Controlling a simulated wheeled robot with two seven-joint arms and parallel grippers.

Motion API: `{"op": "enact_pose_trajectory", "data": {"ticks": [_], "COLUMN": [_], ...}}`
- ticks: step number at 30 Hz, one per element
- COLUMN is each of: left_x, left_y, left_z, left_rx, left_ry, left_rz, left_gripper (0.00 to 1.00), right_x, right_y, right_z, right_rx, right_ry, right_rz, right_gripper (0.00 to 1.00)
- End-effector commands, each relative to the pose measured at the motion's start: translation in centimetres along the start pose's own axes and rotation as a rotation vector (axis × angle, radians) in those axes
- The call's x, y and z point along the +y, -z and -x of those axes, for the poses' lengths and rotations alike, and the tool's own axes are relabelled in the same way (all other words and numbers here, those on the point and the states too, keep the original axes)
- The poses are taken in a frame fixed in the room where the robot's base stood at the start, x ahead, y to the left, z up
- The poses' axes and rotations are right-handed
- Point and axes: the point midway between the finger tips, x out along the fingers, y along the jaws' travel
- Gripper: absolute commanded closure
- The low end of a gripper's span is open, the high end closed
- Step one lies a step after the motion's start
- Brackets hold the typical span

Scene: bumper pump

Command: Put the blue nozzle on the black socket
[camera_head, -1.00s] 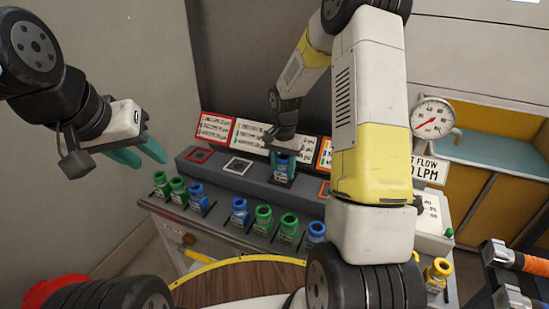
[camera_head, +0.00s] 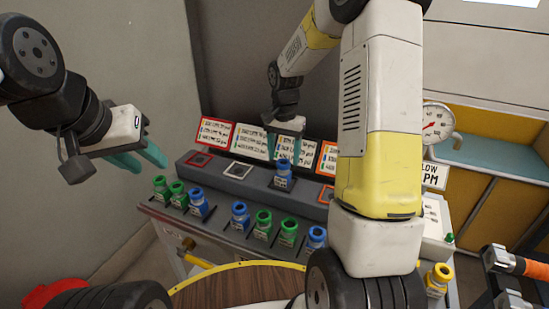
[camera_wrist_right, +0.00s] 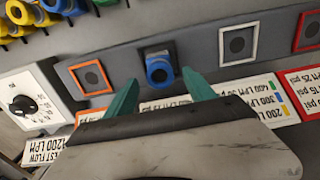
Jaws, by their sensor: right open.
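A blue nozzle (camera_head: 283,172) stands upright on the raised grey ledge, on the black socket between the white-framed and orange-framed ones. In the right wrist view the nozzle (camera_wrist_right: 158,70) sits inside the black square frame of the socket (camera_wrist_right: 172,49). My right gripper (camera_head: 285,148) is above the nozzle; its teal fingers (camera_wrist_right: 160,84) are spread, empty and apart from it. My left gripper (camera_head: 140,160) hangs in the air at the left with its two teal fingers apart and nothing between them.
Several blue and green nozzles (camera_head: 263,222) stand along the lower front row. Red (camera_head: 199,160), white (camera_head: 238,170) and orange (camera_wrist_right: 90,78) framed sockets are empty. Label boards (camera_head: 215,131) stand behind the ledge. A gauge (camera_head: 437,124) is at the right, and a yellow nozzle (camera_head: 438,278) at the lower right.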

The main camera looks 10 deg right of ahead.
Motion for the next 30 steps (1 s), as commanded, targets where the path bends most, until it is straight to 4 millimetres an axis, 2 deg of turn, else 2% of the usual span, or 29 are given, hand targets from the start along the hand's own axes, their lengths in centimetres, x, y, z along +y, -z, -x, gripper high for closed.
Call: {"op": "enact_pose_trajectory", "data": {"ticks": [3,10,14,17,21,25,30], "left_x": [0.0,0.0,0.0,0.0,0.0,0.0,0.0], "left_y": [0.0,0.0,0.0,0.0,0.0,0.0,0.0], "left_z": [0.0,0.0,0.0,0.0,0.0,0.0,0.0], "left_rx": [0.000,0.000,0.000,0.000,0.000,0.000,0.000], "left_ry": [0.000,0.000,0.000,0.000,0.000,0.000,0.000], "left_rz": [0.000,0.000,0.000,0.000,0.000,0.000,0.000], "left_gripper": [0.64,0.64,0.64,0.64,0.64,0.64,0.64], "right_x": [-0.1,0.1,0.9,2.2,4.7,7.1,9.8], "right_y": [0.0,-0.1,-1.5,-3.8,-8.1,-12.4,-17.4], "right_z": [2.3,4.6,7.2,10.5,14.7,17.2,18.6], "right_rx": [0.003,0.005,0.036,0.086,0.174,0.260,0.374], "right_ry": [0.002,0.005,0.033,0.077,0.148,0.213,0.285], "right_rz": [0.001,0.005,0.052,0.128,0.257,0.374,0.513], "right_gripper": [0.37,0.37,0.37,0.37,0.37,0.37,0.37]}}
